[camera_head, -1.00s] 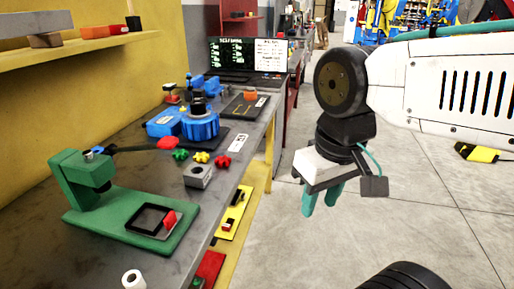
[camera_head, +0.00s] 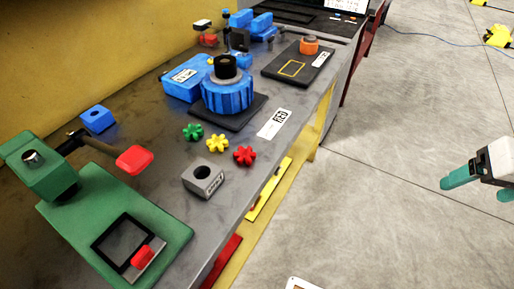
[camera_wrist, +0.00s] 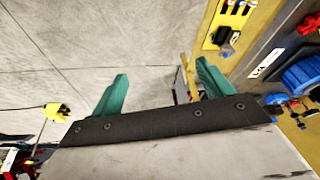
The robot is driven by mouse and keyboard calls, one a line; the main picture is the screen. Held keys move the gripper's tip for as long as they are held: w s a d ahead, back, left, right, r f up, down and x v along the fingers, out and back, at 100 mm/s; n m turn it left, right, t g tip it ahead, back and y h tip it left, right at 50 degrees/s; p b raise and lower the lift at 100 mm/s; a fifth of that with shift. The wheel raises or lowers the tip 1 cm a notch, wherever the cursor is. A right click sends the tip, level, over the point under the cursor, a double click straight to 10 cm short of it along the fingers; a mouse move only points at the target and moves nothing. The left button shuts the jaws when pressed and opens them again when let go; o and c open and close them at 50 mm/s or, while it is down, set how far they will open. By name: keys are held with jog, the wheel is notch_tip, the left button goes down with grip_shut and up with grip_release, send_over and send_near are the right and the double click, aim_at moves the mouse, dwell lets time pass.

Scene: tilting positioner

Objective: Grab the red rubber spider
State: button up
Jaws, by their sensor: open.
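The red rubber spider (camera_head: 244,156) is a small star-shaped piece on the grey bench top, near its front edge. A yellow one (camera_head: 217,143) and a green one (camera_head: 193,132) lie to its left in a row. My gripper (camera_head: 478,187) is at the right edge of the head view, over the floor, well away from the bench and the spider. Its teal fingers (camera_wrist: 160,88) are spread apart with nothing between them in the wrist view.
A grey block with a hole (camera_head: 204,179) sits just in front of the spiders. A green press (camera_head: 120,225) with a red-ended lever stands at left. A blue positioner (camera_head: 228,95) stands behind, beside a RED label (camera_head: 274,123).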

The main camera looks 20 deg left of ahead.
jog(key=w+a+f+n+t+y, duration=0.2)
jog(key=w+a+f, duration=0.2)
jog(key=w+a, duration=0.45)
jog(key=n+t+y, duration=0.3)
jog(key=n+y, duration=0.3)
jog(key=y, duration=0.2)
send_near(245, 153)
jog(key=x, duration=0.2)
jog(key=shift+w+a+f, duration=0.1)
jog(key=shift+a, duration=0.15)
jog(key=x, duration=0.7)
jog(key=shift+w+a+f, duration=0.2)
jog(key=shift+w, duration=0.1)
jog(key=c, duration=1)
